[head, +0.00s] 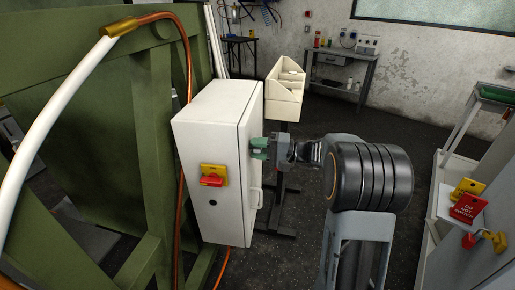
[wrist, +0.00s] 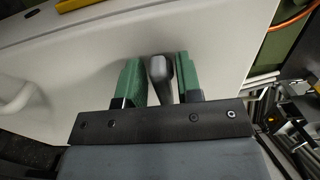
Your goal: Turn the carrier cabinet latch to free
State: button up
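The carrier cabinet (head: 207,125) is a white box beside a green steel frame, with its door side facing right. My gripper (head: 258,148) is at the upper part of that door side. In the wrist view, the grey latch handle (wrist: 160,78) stands between the two green fingers of my gripper (wrist: 158,82). The fingers are open, one on each side of the latch, with narrow gaps showing. The latch's turning angle is hard to tell. In the head view the latch is hidden behind my gripper.
A yellow and red switch (head: 213,176) is on the cabinet's front. A pale door handle (head: 254,198) sits below my gripper. A cream bin (head: 286,85) stands behind. A red tag with yellow lockout parts (head: 467,208) is at right. An orange cable (head: 189,60) runs along the green frame (head: 155,130).

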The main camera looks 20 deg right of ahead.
jog(key=shift+o, duration=0.5)
jog(key=shift+r, duration=0.1)
jog(key=shift+d, duration=0.1)
jog(key=shift+s+d, duration=0.1)
jog(key=shift+d, duration=0.2)
jog(key=v, duration=1.3)
